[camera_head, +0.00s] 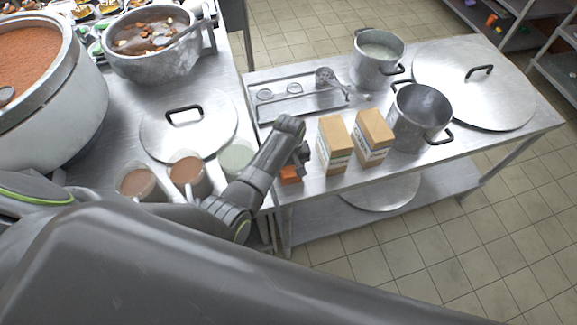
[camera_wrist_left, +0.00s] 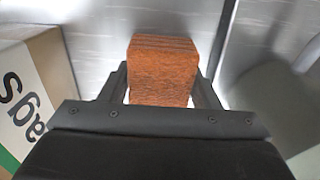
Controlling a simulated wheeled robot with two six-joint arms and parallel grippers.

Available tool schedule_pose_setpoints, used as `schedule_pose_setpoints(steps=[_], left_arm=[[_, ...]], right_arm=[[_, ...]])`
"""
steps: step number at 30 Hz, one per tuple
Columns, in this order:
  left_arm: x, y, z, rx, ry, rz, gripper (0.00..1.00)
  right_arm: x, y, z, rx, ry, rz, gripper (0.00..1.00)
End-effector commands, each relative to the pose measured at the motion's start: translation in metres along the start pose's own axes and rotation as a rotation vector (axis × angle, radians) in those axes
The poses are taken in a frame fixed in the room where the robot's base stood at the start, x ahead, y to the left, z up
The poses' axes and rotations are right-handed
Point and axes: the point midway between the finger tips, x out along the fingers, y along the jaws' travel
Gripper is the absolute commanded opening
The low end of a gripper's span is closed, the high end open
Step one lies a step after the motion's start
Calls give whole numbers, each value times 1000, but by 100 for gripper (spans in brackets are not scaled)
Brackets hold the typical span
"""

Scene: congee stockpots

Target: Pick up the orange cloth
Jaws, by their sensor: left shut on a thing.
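The orange cloth (camera_head: 290,174) looks like a small folded block at the near left end of the right-hand steel table. In the left wrist view the cloth (camera_wrist_left: 162,70) sits between the two fingers, with its lower part hidden by the gripper body. My left gripper (camera_head: 298,165) reaches in over the table and is shut on the cloth; it also shows in the left wrist view (camera_wrist_left: 162,88). I cannot tell whether the cloth touches the table. My right gripper is not in view.
Two cardboard boxes (camera_head: 335,146) (camera_head: 372,138) stand just right of the gripper. Behind them are a tray (camera_head: 290,112), an empty pot (camera_head: 420,112) and a large lid (camera_head: 470,95). Left are several containers (camera_head: 188,175), a lid (camera_head: 190,128) and large pots (camera_head: 150,62).

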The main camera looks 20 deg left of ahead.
Motion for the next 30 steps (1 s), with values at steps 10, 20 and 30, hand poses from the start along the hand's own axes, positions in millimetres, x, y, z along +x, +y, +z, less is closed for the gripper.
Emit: schedule_pose_setpoints(steps=[10, 20, 30], left_arm=[[-2, 0, 0, 0, 1, 1, 33], [-41, 1, -1, 0, 4, 3, 33], [-91, 1, -1, 1, 4, 2, 33]], right_arm=[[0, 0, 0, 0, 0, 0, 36], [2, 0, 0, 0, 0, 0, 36], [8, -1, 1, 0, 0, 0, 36]])
